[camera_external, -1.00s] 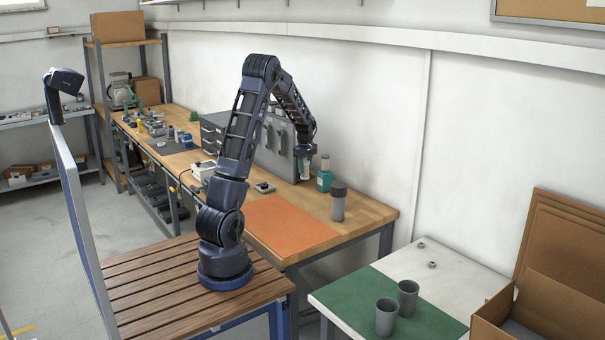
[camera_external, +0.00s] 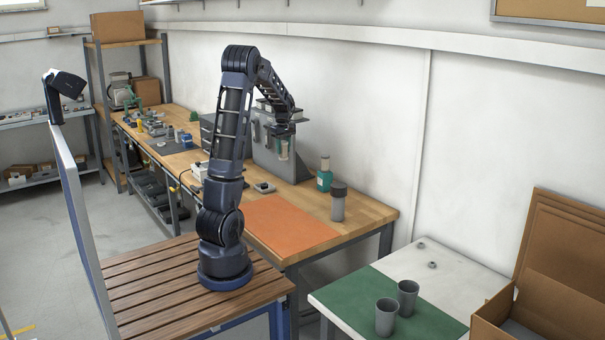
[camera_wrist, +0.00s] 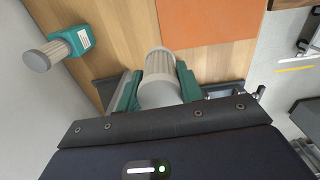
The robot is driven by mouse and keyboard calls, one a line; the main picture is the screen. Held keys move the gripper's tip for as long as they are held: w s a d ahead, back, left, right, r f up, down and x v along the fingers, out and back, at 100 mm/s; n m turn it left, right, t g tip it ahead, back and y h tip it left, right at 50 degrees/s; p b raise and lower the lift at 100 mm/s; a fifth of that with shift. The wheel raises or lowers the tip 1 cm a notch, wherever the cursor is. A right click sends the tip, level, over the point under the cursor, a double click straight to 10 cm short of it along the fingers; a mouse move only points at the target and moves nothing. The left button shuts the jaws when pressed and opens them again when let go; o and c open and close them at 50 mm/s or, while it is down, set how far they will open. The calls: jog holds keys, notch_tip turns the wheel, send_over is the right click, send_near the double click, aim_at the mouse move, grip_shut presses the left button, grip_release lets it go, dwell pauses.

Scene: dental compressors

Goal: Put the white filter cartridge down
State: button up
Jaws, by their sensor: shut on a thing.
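My gripper (camera_wrist: 157,88) is shut on the white filter cartridge (camera_wrist: 159,62), a pale ribbed cylinder with a grey end, held between two green fingers. In the external view my gripper (camera_external: 282,145) is in the air over the workbench (camera_external: 365,211), in front of the grey upright panel (camera_external: 262,160). The cartridge shows there only as a small pale shape below the fingers. In the wrist view the wooden bench top and the orange mat (camera_wrist: 205,22) lie beyond the cartridge.
A teal-bodied item with a pale ribbed top (camera_external: 325,180) stands on the bench right of the panel; it also shows in the wrist view (camera_wrist: 62,46). A grey jar with a dark lid (camera_external: 338,204) stands near the bench's right end. The orange mat (camera_external: 282,226) is bare.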

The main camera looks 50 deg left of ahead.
jog(key=s+a, duration=0.2)
jog(key=s, duration=0.8)
jog(key=s+a, duration=0.3)
jog(key=s, duration=0.6)
jog(key=shift+m, duration=0.3)
jog(key=f, duration=2)
jog(key=shift+s+d, duration=0.1)
jog(key=shift+s, duration=0.1)
jog(key=shift+f, duration=0.15)
jog(key=o, duration=1)
jog(key=shift+o, duration=0.2)
